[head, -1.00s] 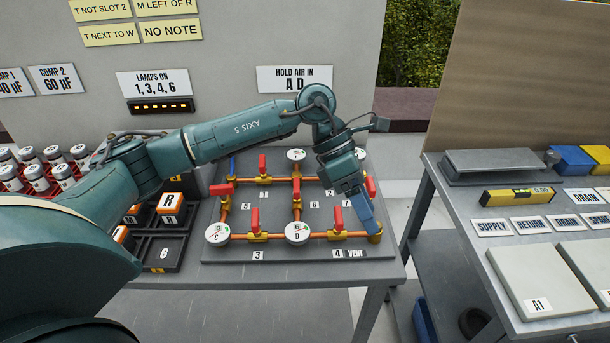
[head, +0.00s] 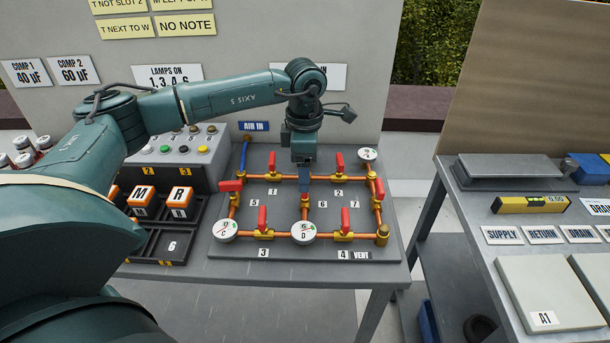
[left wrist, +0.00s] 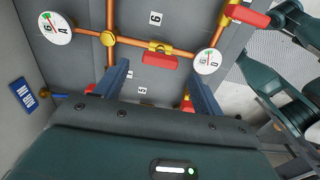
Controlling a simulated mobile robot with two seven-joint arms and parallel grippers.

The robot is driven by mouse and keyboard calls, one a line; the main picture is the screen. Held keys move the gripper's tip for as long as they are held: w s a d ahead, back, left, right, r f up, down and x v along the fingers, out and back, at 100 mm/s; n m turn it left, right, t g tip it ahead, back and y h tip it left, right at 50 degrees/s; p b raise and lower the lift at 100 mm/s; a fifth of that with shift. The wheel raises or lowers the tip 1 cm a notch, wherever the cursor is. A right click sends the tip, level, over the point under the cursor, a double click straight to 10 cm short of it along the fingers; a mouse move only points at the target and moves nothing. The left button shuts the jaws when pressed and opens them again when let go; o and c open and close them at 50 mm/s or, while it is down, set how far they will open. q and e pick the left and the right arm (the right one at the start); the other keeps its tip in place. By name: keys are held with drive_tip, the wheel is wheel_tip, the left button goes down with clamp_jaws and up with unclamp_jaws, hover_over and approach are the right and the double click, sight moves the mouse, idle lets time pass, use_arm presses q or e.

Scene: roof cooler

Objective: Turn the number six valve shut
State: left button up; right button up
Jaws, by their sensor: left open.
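The number six valve (head: 304,209) is on the middle pipe of the grey panel (head: 340,251), beside the "6" label (head: 322,204). In the head view my left gripper (head: 304,188) points down over it and hides its red handle. In the left wrist view the valve's red handle (left wrist: 158,61) runs roughly along its copper pipe, near the "6" label (left wrist: 155,18). The open blue fingers of my left gripper (left wrist: 162,85) lie to either side of the handle's line, with nothing held. Contact with the handle cannot be told. My right gripper is not in view.
Other red-handled valves stand close around, such as those by labels 5 (head: 262,219) and 7 (head: 379,189). Gauges C (head: 225,230) and D (head: 304,231) sit on the front pipe; another gauge (head: 368,154) is at the back right.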

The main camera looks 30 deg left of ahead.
use_arm(q)
wheel_tip(320, 180, down, 2)
drive_tip(key=shift+f, duration=0.7)
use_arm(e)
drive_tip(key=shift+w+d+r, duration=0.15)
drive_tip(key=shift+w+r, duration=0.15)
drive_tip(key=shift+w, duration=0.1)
use_arm(q)
drive_tip(key=c, duration=1)
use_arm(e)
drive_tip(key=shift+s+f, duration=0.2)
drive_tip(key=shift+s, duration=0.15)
